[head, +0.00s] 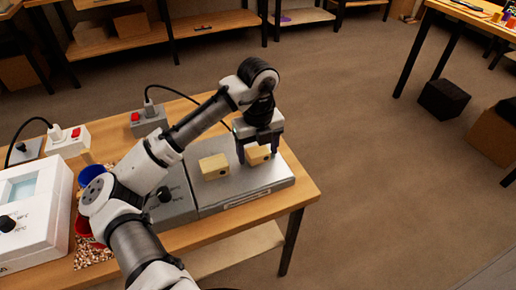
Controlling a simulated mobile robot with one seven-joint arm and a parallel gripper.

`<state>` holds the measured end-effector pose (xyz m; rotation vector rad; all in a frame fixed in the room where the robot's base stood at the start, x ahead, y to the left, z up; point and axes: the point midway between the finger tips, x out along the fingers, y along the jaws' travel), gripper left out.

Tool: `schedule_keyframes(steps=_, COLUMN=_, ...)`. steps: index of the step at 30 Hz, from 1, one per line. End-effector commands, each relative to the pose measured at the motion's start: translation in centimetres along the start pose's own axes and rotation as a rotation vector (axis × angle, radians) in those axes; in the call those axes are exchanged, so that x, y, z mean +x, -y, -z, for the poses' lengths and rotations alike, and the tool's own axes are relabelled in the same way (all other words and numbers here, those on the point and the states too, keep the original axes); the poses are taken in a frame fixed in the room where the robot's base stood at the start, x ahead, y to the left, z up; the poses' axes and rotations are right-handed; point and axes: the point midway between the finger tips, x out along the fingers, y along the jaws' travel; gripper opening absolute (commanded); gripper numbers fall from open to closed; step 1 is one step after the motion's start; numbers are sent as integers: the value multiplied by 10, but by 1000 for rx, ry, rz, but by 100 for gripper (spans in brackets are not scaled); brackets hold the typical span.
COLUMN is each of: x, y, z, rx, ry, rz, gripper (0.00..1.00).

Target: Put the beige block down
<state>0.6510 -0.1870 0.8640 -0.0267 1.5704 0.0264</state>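My gripper (258,154) points down over the grey metal plate (240,194) of a bench device. Its two dark fingers stand on either side of a beige block (257,157) and appear to touch its sides. The block is at or just above the plate; I cannot tell whether its underside touches. A second beige block (214,166), with a dark round spot on its front face, sits on the plate just left of my gripper, apart from the held block.
The wooden bench (303,187) ends just right of the plate. A white device (32,215), a blue cup (90,174) and switch boxes with red buttons (149,119) stand to the left. Bare plate shows in front of both blocks. Shelves (165,40) are behind.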

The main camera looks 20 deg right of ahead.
Motion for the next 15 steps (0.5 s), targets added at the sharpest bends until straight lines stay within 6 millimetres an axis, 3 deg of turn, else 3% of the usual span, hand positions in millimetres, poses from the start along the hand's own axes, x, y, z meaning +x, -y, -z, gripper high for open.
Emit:
schedule_keyframes(steps=10, x=-8, y=0, z=0, rx=0, ry=2, rz=0, gripper=71)
schedule_keyframes(steps=15, x=-37, y=0, z=-1, rx=0, ry=6, rz=-2, gripper=71)
